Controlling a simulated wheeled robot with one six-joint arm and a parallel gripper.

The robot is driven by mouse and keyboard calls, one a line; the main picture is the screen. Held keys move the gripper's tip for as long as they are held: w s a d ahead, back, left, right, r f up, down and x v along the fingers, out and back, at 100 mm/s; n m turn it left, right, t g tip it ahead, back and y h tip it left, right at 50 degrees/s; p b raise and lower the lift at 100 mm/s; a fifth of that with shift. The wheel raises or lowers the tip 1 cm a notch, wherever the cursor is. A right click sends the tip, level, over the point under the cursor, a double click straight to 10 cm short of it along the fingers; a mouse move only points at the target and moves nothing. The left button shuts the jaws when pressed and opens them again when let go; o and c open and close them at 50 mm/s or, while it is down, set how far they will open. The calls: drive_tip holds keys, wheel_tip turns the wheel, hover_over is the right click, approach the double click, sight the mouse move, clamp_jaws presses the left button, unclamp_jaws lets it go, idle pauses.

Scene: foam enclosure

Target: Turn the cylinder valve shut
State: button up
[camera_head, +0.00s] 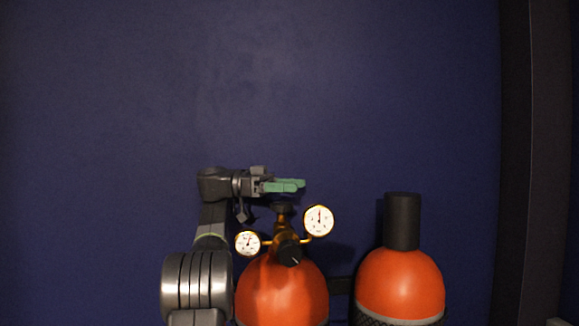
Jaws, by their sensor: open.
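The left orange cylinder (283,290) carries a brass valve and regulator (285,232) with two round white gauges. One gauge (319,220) is at the upper right and a smaller one (248,243) at the lower left. A dark valve handwheel (283,208) tops the brass body, and a black knob (290,254) faces me lower down. My gripper (303,185) has green fingers pointing right. In the picture it is just above the handwheel, with a small gap. The fingers are seen nearly edge-on and hold nothing visible. I cannot tell their depth relative to the handwheel.
A second orange cylinder (400,280) with a tall black cap (402,221) stands to the right. A dark bracket (340,286) shows between the cylinders. A plain blue wall (250,80) is behind, and a dark vertical post (530,160) is at the right. The space above my gripper is clear.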

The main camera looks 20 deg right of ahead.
sight(290, 203)
drive_tip(key=shift+r+p, duration=0.95)
drive_tip(key=shift+r, duration=1.55)
